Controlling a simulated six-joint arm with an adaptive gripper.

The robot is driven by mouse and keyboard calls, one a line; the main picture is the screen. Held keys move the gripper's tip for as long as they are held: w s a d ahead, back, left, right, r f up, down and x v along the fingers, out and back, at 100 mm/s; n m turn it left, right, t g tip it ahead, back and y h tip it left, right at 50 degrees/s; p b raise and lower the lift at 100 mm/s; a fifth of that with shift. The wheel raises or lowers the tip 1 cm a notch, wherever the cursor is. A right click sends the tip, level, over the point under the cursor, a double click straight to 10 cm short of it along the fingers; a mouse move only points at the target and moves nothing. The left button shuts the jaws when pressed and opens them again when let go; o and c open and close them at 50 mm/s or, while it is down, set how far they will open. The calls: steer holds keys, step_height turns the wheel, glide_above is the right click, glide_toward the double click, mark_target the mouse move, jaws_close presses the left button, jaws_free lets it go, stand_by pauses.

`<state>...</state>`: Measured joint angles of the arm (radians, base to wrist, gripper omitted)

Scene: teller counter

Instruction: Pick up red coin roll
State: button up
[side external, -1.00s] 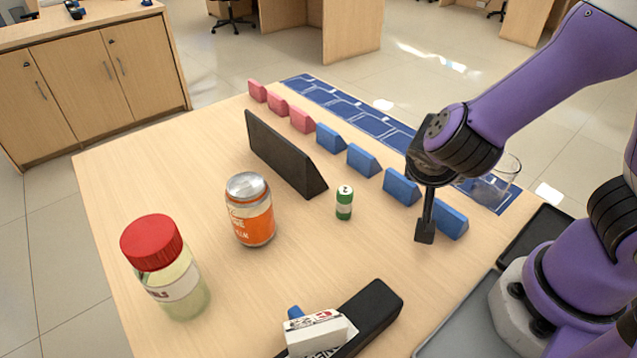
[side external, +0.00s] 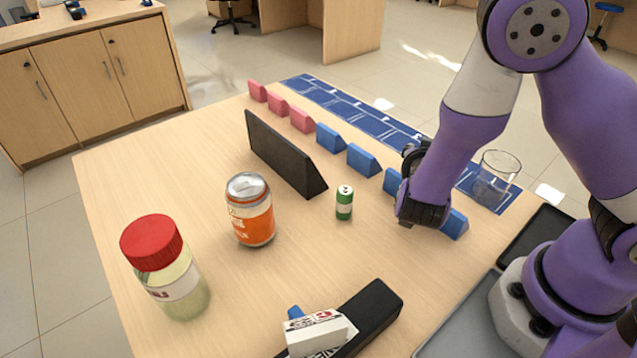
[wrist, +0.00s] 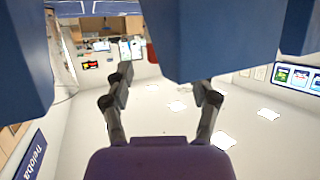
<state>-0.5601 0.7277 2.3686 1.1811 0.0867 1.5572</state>
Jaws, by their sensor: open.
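I see no red coin roll in either view; if it is on the counter, it is hidden. A green coin roll (side external: 344,203) with a white band stands upright near the middle of the counter. My gripper (wrist: 167,84) is open and empty in the wrist view, its two dark fingers apart. Large blue shapes (wrist: 215,35) fill the top of that view close to the fingers. In the side view my purple arm hides most of the gripper, among the blue wedges (side external: 363,160) at the right side of the counter.
A dark upright wedge (side external: 283,157) stands left of the green roll. An orange can (side external: 252,215) and a red-lidded jar (side external: 170,275) stand at left. Pink wedges (side external: 278,104) line the back. A clear glass (side external: 496,178) stands on the blue mat. A black holder (side external: 375,308) lies in front.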

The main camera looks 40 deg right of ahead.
steer(key=shift+x, duration=1.15)
jaws_close()
steer(key=shift+r, duration=0.1)
